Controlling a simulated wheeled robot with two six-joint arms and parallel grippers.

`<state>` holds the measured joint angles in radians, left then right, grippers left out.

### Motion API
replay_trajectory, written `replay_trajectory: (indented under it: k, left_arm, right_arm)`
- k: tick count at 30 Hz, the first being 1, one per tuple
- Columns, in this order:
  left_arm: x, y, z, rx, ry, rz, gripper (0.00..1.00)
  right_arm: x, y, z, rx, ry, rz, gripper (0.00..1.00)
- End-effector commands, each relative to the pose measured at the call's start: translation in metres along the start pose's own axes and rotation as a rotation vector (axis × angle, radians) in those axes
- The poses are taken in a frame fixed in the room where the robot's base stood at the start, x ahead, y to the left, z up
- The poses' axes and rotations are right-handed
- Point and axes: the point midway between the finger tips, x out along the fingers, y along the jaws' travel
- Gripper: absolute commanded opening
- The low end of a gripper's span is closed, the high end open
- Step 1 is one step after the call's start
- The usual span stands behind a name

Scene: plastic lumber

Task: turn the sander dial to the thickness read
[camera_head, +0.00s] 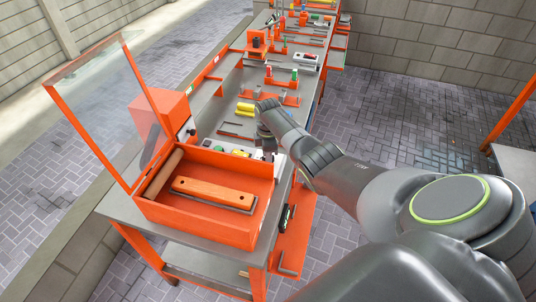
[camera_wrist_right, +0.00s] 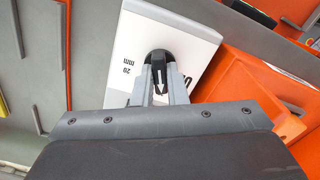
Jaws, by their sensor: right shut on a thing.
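The sander dial shows in the right wrist view as a black knob (camera_wrist_right: 157,62) with a white arrow, on a tilted white plate (camera_wrist_right: 135,32). The arrow seems to point toward the bottom of that picture. "20 mm" is printed left of the knob, and a partly covered "0" is at its right. My right gripper (camera_wrist_right: 160,88) is shut on the knob, one grey finger on each side. In the head view my right gripper (camera_head: 266,143) reaches down just behind the orange box (camera_head: 190,223), hiding most of the dial. My left gripper is not in view.
The orange box has a raised clear lid (camera_head: 105,95) and holds a wooden plank (camera_head: 213,192) and a roller (camera_head: 163,173). Yellow blocks (camera_head: 245,108) and several tools lie along the grey bench (camera_head: 215,110). The paved floor (camera_head: 420,110) at the right is clear.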

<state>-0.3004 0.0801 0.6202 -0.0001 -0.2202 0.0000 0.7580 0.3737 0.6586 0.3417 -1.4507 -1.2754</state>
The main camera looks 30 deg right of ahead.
Motion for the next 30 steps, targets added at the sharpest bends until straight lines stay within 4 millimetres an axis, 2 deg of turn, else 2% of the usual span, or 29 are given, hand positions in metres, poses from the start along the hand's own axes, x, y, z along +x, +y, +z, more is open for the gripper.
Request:
replay_trajectory:
  k: [9, 10, 14, 24, 30]
  left_arm:
    - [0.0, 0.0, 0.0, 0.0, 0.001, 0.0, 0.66]
    - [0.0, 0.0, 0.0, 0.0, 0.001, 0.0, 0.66]
    - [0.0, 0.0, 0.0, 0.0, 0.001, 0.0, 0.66]
    - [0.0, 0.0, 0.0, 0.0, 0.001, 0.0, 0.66]
    - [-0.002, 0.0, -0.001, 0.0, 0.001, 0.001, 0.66]
  right_arm:
    - [-0.001, 0.001, 0.001, 0.0, -0.001, 0.004, 0.0]
    - [-0.001, 0.001, 0.001, 0.0, -0.001, 0.004, 0.17]
    - [-0.001, 0.001, 0.0, 0.0, -0.001, 0.003, 0.34]
    - [-0.002, 0.001, 0.0, 0.0, 0.0, 0.002, 0.35]
    - [-0.02, 0.001, 0.0, -0.001, 0.0, 0.004, 0.35]
